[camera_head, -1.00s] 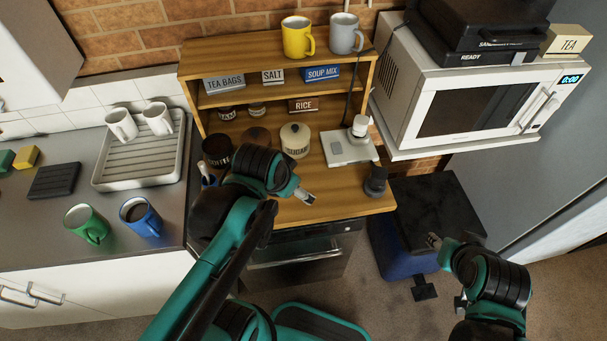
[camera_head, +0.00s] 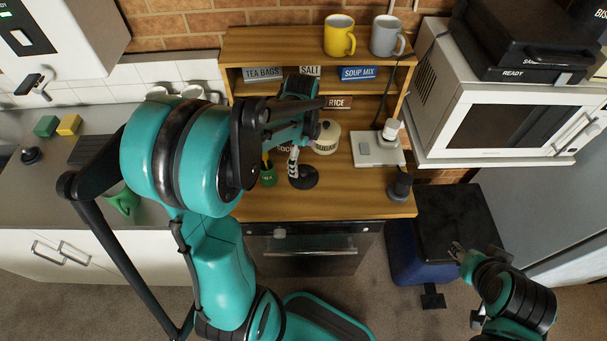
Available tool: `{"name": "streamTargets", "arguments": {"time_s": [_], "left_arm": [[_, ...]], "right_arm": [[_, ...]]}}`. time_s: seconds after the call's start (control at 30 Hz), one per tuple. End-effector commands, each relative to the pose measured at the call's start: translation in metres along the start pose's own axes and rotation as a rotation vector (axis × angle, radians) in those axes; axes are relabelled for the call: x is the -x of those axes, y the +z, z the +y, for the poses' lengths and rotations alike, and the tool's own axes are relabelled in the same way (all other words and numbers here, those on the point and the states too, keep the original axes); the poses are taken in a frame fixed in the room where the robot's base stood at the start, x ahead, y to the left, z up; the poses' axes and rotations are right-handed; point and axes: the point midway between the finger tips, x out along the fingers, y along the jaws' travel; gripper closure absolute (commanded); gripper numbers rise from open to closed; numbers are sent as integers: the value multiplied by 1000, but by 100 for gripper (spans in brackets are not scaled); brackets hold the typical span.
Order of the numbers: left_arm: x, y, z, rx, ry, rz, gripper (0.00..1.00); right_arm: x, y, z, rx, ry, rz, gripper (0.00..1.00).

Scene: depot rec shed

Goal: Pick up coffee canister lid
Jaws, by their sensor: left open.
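A dark round lid-like disc (camera_head: 304,178) lies on the wooden counter; I take it for the coffee canister lid. My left gripper (camera_head: 294,163) reaches down over the counter, its pale fingers close above the disc's left side. It is open; I cannot tell whether it touches the disc. A dark canister with a partly visible label (camera_head: 285,150) stands behind the fingers, mostly hidden by my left arm. The cream sugar canister (camera_head: 327,138) stands to the right. My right gripper (camera_head: 458,251) is low at the right, away from the counter; its jaw opening is unclear.
A green container (camera_head: 268,176) stands left of the disc. A white scale-like device (camera_head: 378,149) and a dark cup (camera_head: 400,187) stand to the right. The shelf unit (camera_head: 285,43) rises behind with mugs on top. The front strip of the counter is clear.

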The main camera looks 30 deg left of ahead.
Motion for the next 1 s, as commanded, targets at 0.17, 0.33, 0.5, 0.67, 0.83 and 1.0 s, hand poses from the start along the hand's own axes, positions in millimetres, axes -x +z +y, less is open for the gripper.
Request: {"name": "streamTargets", "arguments": {"time_s": [0.17, 0.33, 0.5, 0.67, 0.83, 1.0], "left_arm": [[-22, 0, -1, -8, 3, 0, 6], [-37, -1, -2, -7, 2, 0, 6], [-64, -4, -4, -6, 2, 0, 6], [-78, -4, -4, -5, 1, 0, 6], [-76, -4, -4, -5, 1, 0, 6], [-76, -4, -4, -5, 1, 0, 48]], "right_arm": [[-7, 5, 0, 0, 0, 0, 60], [-12, 9, 0, 0, 0, 0, 60], [-23, 17, 0, 0, 0, 0, 60], [-26, 19, 0, 0, 0, 0, 60], [-25, 18, 0, 0, 0, 0, 60], [-25, 18, 0, 0, 0, 0, 60]]}}
